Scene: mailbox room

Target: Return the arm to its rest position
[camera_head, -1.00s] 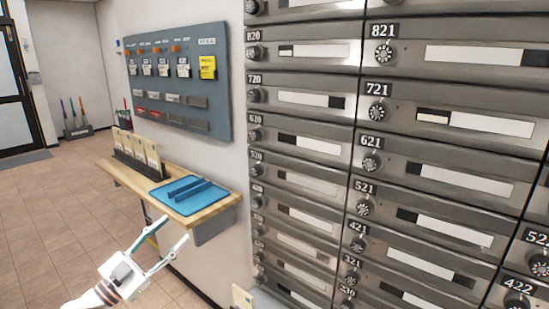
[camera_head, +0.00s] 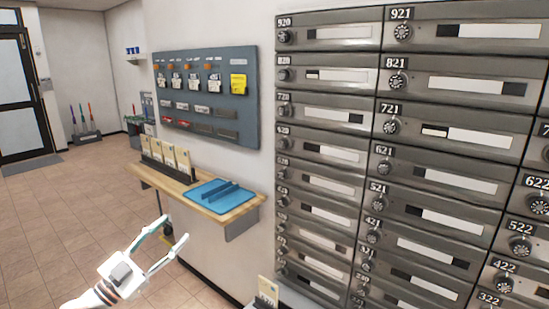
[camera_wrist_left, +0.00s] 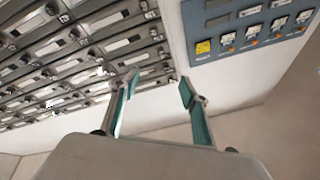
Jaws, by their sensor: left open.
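My left gripper (camera_head: 160,240) is white with teal finger pads and comes in from the lower left of the head view. Its two fingers are spread apart with nothing between them. It hangs in the air in front of and below the wooden shelf (camera_head: 233,211), apart from it. In the left wrist view the open fingers (camera_wrist_left: 160,85) point toward the wall between the mailboxes and the grey panel. My right gripper is not in view.
Metal mailboxes (camera_head: 440,190) fill the right side. The shelf holds a blue tray (camera_head: 203,192) and a card rack (camera_head: 165,168). A grey panel (camera_head: 225,112) hangs above it. A card holder (camera_head: 266,292) stands low at the front.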

